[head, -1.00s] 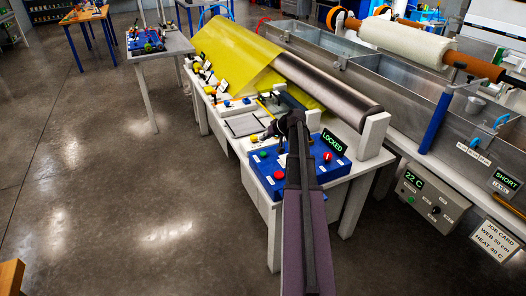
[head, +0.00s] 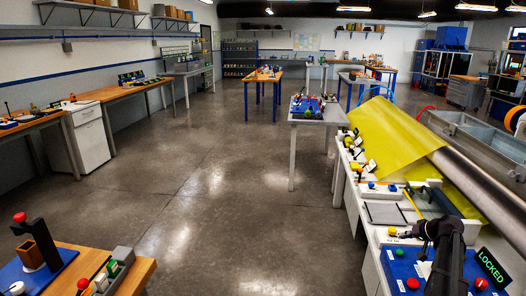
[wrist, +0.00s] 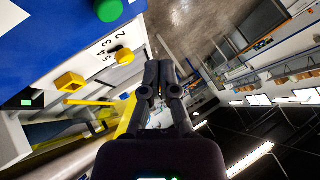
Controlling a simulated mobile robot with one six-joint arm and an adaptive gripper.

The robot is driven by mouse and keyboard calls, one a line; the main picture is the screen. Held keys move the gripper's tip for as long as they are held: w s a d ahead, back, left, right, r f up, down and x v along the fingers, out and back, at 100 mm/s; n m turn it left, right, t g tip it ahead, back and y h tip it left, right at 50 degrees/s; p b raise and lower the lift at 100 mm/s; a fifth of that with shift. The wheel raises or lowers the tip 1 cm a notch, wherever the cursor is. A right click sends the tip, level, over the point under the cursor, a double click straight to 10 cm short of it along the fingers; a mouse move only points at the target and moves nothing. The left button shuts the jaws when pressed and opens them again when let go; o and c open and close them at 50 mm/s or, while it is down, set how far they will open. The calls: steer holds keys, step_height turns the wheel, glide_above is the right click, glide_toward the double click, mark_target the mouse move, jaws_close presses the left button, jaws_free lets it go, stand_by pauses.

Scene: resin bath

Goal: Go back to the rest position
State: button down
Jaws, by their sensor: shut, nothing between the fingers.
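My gripper (wrist: 160,82) shows in the wrist view with its dark fingers together and nothing between them. In the head view my arm reaches in from the lower right, and its dark end is over the white bench (head: 372,240), near the blue control panel (head: 400,268). The fingertips are hard to make out there. The panel has red and green buttons and a display reading LOCKED (head: 491,268).
A metal bath (head: 480,135) stands at the right. A grey table (head: 318,120) with a blue board is beyond the bench. Wooden benches stand at the left, and a wooden table (head: 135,270) is at the lower left. The floor (head: 220,170) between them is clear.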

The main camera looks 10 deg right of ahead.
steer(key=a+n+g+p, duration=0.2)
steer(key=a+g, duration=0.1)
steer(key=a, duration=1.2)
steer(key=s+a+n+g+h+p, duration=0.1)
steer(key=s+a, duration=0.4)
steer(key=a, duration=0.4)
steer(key=s+a+r+g+h+p, duration=0.1)
steer(key=s+a+g+p, duration=0.1)
steer(key=s+a, duration=0.4)
steer(key=s+a+r+n+g+h+p, duration=0.1)
steer(key=s+a, duration=0.4)
steer(key=a, duration=0.8)
steer(key=shift+s+n+g+h+p, duration=0.25)
steer(key=shift+n+g+h+p, duration=0.05)
steer(key=shift+g+p, duration=0.35)
